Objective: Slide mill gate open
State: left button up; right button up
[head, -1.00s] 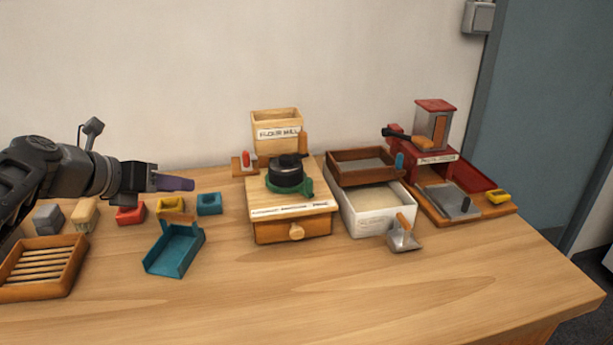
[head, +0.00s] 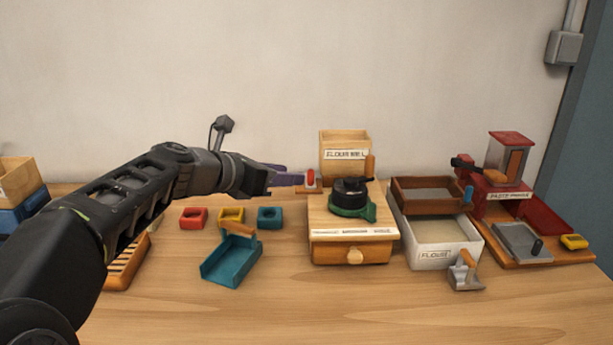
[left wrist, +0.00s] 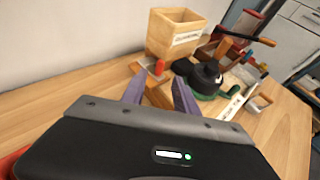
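The flour mill (head: 350,240) is a pale wooden box with a labelled hopper (head: 344,155), a black top in a green ring and a front drawer. The mill gate's red knob (head: 310,178) stands on a small wooden piece at the mill's left; the knob also shows in the left wrist view (left wrist: 159,67). My left gripper (head: 288,179) reaches in from the left, its purple fingers close to the knob. In the left wrist view its fingers (left wrist: 158,92) are spread, with the wooden gate piece ahead between them. Contact cannot be told. My right gripper is not in view.
A white flour box (head: 432,258) with a brown sieve tray (head: 405,196) and a metal scoop (head: 465,276) stand right of the mill. A red press (head: 510,165) is farther right. Small coloured blocks and a teal scoop (head: 230,262) lie to the left. The front table is clear.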

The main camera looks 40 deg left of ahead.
aim_at(306, 187)
pick_arm(q)
jog(key=x, duration=0.7)
jog(key=shift+r+b, duration=0.1)
jog(key=shift+b, duration=0.3)
jog(key=shift+c, duration=0.4)
grip_shut()
dwell(0.5)
